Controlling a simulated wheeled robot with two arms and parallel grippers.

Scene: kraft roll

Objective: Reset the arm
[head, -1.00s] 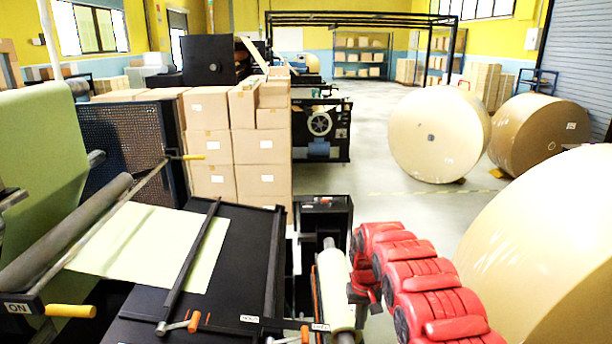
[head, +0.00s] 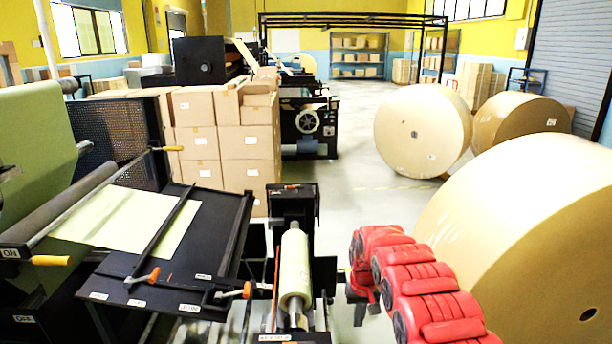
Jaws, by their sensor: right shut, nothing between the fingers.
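My right arm, red and ribbed, comes in from the bottom right of the head view. Its dark gripper (head: 361,297) is at the arm's far end, small and partly hidden by the red links. It is shut and empty, pointing downward just right of the black machine frame. A narrow pale roll (head: 294,266) on a metal spindle lies left of the gripper, apart from it in the picture. My left arm and gripper are not in view.
The black machine table (head: 165,245) with a pale green sheet and orange handles fills the left. Stacked cardboard boxes (head: 205,144) stand behind it. A large kraft roll (head: 540,235) is close on the right. More rolls (head: 424,132) stand farther back. Grey floor lies open between.

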